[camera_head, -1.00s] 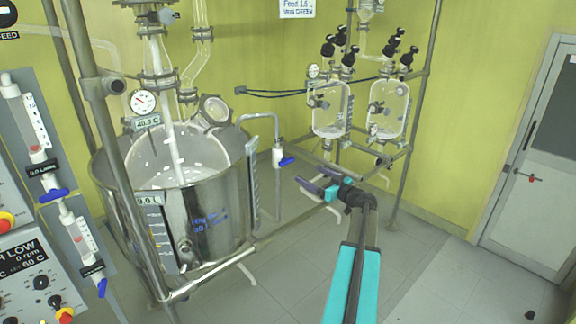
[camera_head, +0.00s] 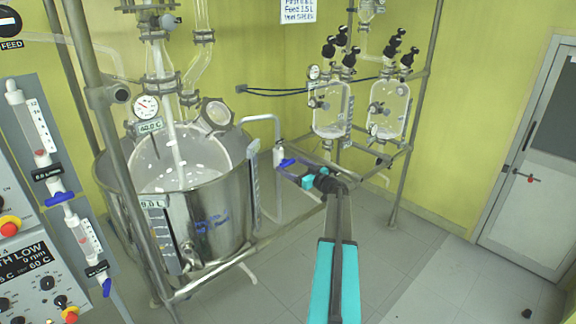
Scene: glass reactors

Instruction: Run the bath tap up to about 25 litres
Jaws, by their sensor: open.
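The bath is a round steel vessel (camera_head: 217,225) at the left. The bath tap (camera_head: 281,158) hangs at the end of a bent pipe (camera_head: 262,118) on the bath's right side. Its blue lever (camera_head: 286,163) points out to the right. My gripper (camera_head: 281,169) is open and empty. Its dark fingers reach from the right to just below or beside the blue lever. I cannot tell whether they touch it.
A panel with flow tubes and knobs (camera_head: 47,282) stands at the far left. Two jacketed glass vessels (camera_head: 331,108) hang on a metal frame behind my gripper. Frame posts (camera_head: 411,140) stand around.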

